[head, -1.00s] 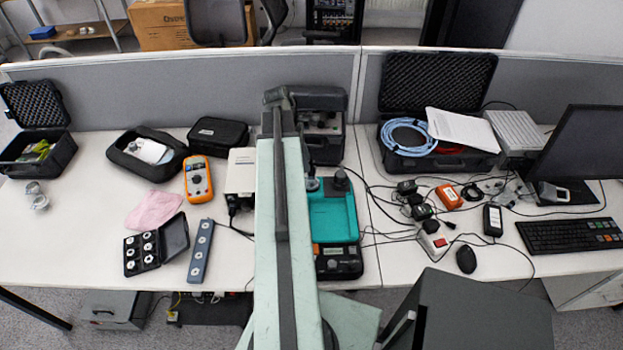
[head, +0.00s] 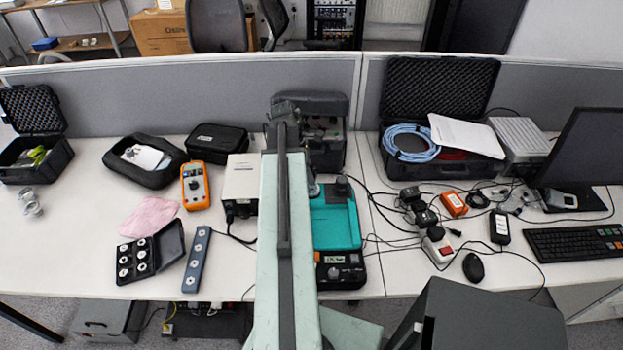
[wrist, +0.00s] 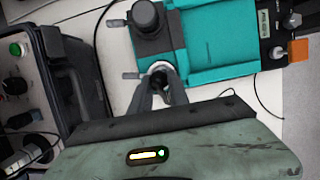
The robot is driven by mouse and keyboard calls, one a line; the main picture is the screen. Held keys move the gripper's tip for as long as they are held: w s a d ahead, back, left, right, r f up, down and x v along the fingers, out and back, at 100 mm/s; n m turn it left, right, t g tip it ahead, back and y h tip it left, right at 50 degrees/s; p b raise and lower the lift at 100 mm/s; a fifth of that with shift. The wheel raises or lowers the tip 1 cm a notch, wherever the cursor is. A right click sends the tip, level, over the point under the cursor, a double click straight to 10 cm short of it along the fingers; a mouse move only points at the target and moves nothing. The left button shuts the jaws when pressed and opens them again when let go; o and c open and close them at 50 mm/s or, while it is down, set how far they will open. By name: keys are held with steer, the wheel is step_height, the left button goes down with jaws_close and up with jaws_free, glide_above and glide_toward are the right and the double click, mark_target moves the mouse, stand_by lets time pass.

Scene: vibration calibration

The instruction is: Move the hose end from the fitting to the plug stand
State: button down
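The teal device (head: 335,222) stands on the bench in the middle of the head view, partly behind my arm. In the wrist view, the teal device (wrist: 222,45) has a round fitting with a pale ring (wrist: 158,67) at its near edge. My gripper (wrist: 159,84) is at this fitting, its two grey fingers on either side of a small dark piece. This piece may be the hose end; I cannot tell whether the fingers press on it. My arm hides the gripper in the head view. I cannot pick out the plug stand for certain.
A black knob (wrist: 146,17) rises beside the fitting. An open dark case (wrist: 75,75) lies to the left in the wrist view. A grey strip (head: 197,258), an orange multimeter (head: 195,187) and a pink cloth (head: 150,217) lie left of my arm. Cables and adapters crowd the right.

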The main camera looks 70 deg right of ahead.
steer(key=shift+s+a+n+h, duration=0.1)
steer(key=shift+a+n+h, duration=0.1)
steer(key=shift+n, duration=0.4)
steer(key=shift+a+n+h, duration=0.1)
steer(key=shift+n+h, duration=0.1)
steer(key=shift+n, duration=0.4)
steer(key=shift+d+n+t, duration=0.2)
steer(key=shift+n+t, duration=0.1)
steer(key=shift+n, duration=0.5)
steer(key=shift+s+a+n+t+h, duration=0.1)
steer(key=shift+a+n+t+h, duration=0.15)
steer(key=shift+n, duration=0.75)
steer(key=shift+d+n+t+h, duration=0.15)
steer(key=shift+n+t+h, duration=0.1)
steer(key=shift+n, duration=0.65)
steer(key=n, duration=0.3)
steer(key=shift+s+t, duration=0.15)
steer(key=shift+t, duration=0.25)
steer(key=shift+n, duration=0.5)
